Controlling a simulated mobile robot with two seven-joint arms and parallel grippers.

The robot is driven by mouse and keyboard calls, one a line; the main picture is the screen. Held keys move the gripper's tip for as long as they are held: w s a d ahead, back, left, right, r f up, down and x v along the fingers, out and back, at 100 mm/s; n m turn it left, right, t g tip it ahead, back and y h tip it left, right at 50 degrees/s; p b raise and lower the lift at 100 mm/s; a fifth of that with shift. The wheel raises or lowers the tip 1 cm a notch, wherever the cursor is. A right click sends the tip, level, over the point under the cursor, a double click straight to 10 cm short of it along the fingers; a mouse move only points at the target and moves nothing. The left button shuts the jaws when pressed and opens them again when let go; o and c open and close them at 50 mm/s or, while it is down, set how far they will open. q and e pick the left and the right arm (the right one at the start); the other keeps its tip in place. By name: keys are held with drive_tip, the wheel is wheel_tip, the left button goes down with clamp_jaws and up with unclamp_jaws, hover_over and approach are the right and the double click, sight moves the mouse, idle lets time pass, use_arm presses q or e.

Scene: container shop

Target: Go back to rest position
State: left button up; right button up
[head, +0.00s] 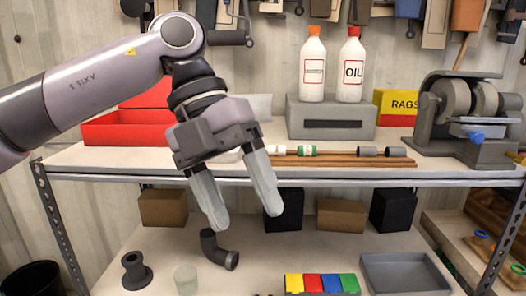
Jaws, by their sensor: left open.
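My left gripper (248,220) comes in from the left and hangs with its two pale fingers pointing down, in front of the shelf's upper board edge. It is open, with a clear gap between the fingers and nothing held. A dark pipe elbow (217,250) stands on the lower shelf, just below the left fingertip in the picture. Whether the finger is near it in depth I cannot tell. My right gripper is not in view.
The upper shelf (350,173) holds a red toolbox (115,132), two white bottles (312,68), a grey box (370,128), a bench grinder (455,110) and a wooden rack (340,160). The lower shelf has a dark spool (136,270), coloured blocks (320,283) and a grey tray (405,272).

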use_arm(q)
drive_tip(key=s+d+f+g+h, duration=0.2)
drive_tip(key=d+g+h, duration=0.1)
drive_tip(key=d+h, duration=0.25)
drive_tip(key=s+d+f+g+h, duration=0.2)
drive_tip(key=d+g+h, duration=0.15)
drive_tip(key=h, duration=0.25)
drive_tip(key=w+a+f+n+t+y, duration=0.1)
drive_tip(key=w+a+f+n+t, duration=0.3)
drive_tip(key=f+n+t, duration=0.45)
drive_tip(key=w+a+f+n+t+y, duration=0.25)
drive_tip(key=a+f+n+t, duration=0.2)
drive_tip(key=n+t, duration=0.65)
drive_tip(key=w+a+f+n+t, duration=0.4)
drive_tip(key=f+n+t, duration=0.3)
drive_tip(key=n+t, duration=0.3)
drive_tip(key=s+a+f+n+g+y, duration=0.2)
drive_tip(key=s+a+f+g+y, duration=0.1)
drive_tip(key=f, duration=0.5)
drive_tip(key=s+a+f+n+g+y, duration=0.3)
drive_tip(key=s+a+f, duration=0.3)
drive_tip(key=s+f, duration=0.2)
drive_tip(key=s+a+f+n+g+y, duration=0.2)
drive_tip(key=s+a+f+n+y, duration=0.1)
drive_tip(key=f, duration=0.6)
drive_tip(key=s+a+y, duration=0.1)
drive_tip(key=s+a, duration=0.1)
drive_tip(key=s, duration=0.1)
drive_tip(key=shift+s+g, duration=0.2)
drive_tip(key=shift+g, duration=0.2)
